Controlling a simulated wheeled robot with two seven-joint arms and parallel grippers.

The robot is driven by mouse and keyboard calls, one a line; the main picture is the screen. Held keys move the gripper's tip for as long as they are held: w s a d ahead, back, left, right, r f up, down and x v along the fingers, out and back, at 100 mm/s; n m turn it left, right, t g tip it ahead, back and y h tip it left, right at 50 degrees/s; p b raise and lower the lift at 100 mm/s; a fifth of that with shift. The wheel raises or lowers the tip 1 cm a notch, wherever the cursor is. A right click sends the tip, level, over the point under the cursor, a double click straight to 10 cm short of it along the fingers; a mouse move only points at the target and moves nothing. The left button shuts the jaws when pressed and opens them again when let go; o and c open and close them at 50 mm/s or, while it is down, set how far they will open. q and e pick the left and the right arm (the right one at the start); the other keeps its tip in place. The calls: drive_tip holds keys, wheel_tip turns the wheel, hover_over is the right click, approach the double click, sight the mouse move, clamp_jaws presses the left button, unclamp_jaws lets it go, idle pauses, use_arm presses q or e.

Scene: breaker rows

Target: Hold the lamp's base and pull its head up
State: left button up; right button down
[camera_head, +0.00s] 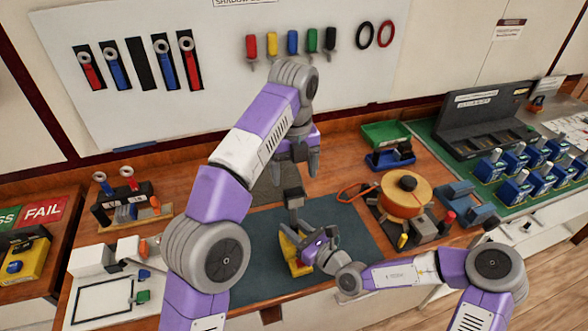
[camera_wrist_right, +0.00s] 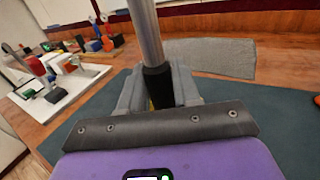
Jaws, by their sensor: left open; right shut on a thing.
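The lamp stands on the dark mat (camera_head: 345,225). Its yellow base (camera_head: 293,256) is partly covered by my right gripper, and its dark head (camera_head: 294,198) is above. My right gripper (camera_head: 306,248) is shut on the lamp low down, at the base. In the right wrist view the silver pole (camera_wrist_right: 146,32) rises from a black collar (camera_wrist_right: 158,86) between my fingers; the head is out of that view. My left gripper (camera_head: 295,168) is open, pointing down just above the lamp's head. I cannot tell whether it touches the head.
An orange round reel (camera_head: 405,196) stands right of the mat, with blue and green trays (camera_head: 386,135) behind it. A grey cloth (camera_wrist_right: 212,57) lies behind the lamp. A rack with red-and-blue tools (camera_head: 122,200) and a white board (camera_head: 103,300) are at left.

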drive_tip(key=shift+d, duration=0.1)
drive_tip(key=c, duration=0.7)
unclamp_jaws()
